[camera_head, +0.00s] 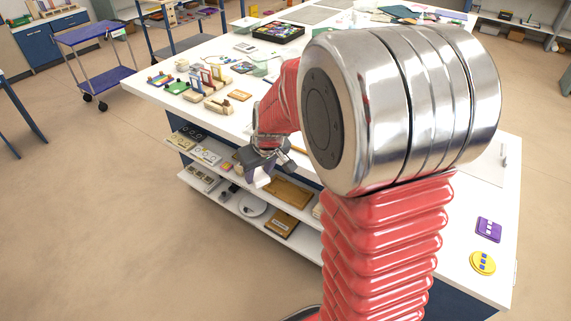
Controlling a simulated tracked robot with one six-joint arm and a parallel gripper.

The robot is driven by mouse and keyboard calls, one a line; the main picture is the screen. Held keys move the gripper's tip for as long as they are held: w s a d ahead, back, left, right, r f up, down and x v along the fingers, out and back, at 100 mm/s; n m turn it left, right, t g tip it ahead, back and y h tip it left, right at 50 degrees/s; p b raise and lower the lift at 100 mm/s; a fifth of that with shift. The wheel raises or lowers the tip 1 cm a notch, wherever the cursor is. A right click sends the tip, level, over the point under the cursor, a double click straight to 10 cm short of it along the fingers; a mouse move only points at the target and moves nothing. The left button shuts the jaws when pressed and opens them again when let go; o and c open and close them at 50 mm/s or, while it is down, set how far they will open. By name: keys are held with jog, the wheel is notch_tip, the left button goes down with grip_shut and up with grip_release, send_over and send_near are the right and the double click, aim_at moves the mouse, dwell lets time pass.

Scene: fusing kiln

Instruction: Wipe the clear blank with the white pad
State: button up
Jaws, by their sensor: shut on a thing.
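My gripper (262,170) hangs off the near left edge of the white worktable (150,92), at about the height of the tabletop edge. It is shut on a small pale piece that looks like the white pad (263,181); the grip is small in the view and partly hidden by the fingers. The pad is apart from the table. I cannot make out the clear blank; my arm covers much of the middle of the table.
Racks of coloured glass pieces (213,80) stand on the table's left part. A black tray (278,32) lies further back. A purple tile (489,229) and a yellow disc (483,263) lie at the right. Loaded shelves (240,195) sit below. A purple cart (97,35) stands at upper left.

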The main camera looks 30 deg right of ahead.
jog(key=w+a+f+m, duration=0.1)
jog(key=w+a+f, duration=0.1)
jog(key=a, duration=0.5)
jog(key=shift+w+a+f, duration=0.15)
jog(key=shift+w+a, duration=0.25)
jog(key=shift+w, duration=0.05)
jog(key=shift+s, duration=0.1)
